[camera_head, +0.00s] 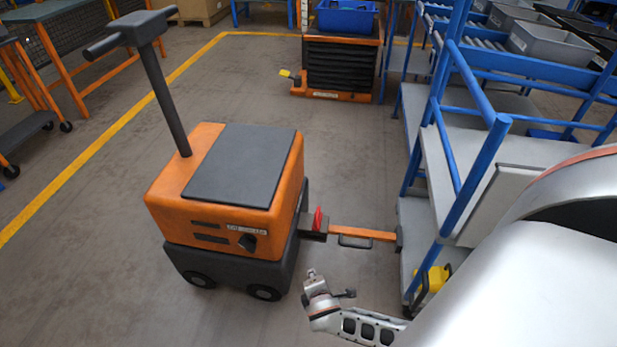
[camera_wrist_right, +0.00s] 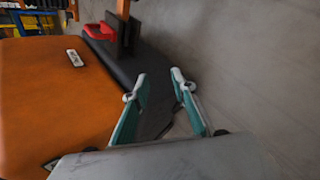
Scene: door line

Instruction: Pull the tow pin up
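The tow pin's red handle (camera_head: 318,219) stands upright at the dark hitch of the orange tug (camera_head: 226,232), where the orange tow bar (camera_head: 362,233) meets it. In the right wrist view the red handle (camera_wrist_right: 100,31) is at the upper left, beside the dark coupling plates. My right gripper (camera_head: 314,279) is below the hitch in the head view, apart from the pin. In the wrist view its two teal fingers (camera_wrist_right: 159,76) are spread with nothing between them. The pin's shaft is hidden in the hitch. My left gripper is not in view.
The tow bar leads to a blue-framed cart (camera_head: 440,150) on the right, with a yellow item (camera_head: 432,282) low on it. The tug's tall handle (camera_head: 165,95) rises at the left. Open floor lies behind the hitch. An orange-and-black unit (camera_head: 342,62) stands at the back.

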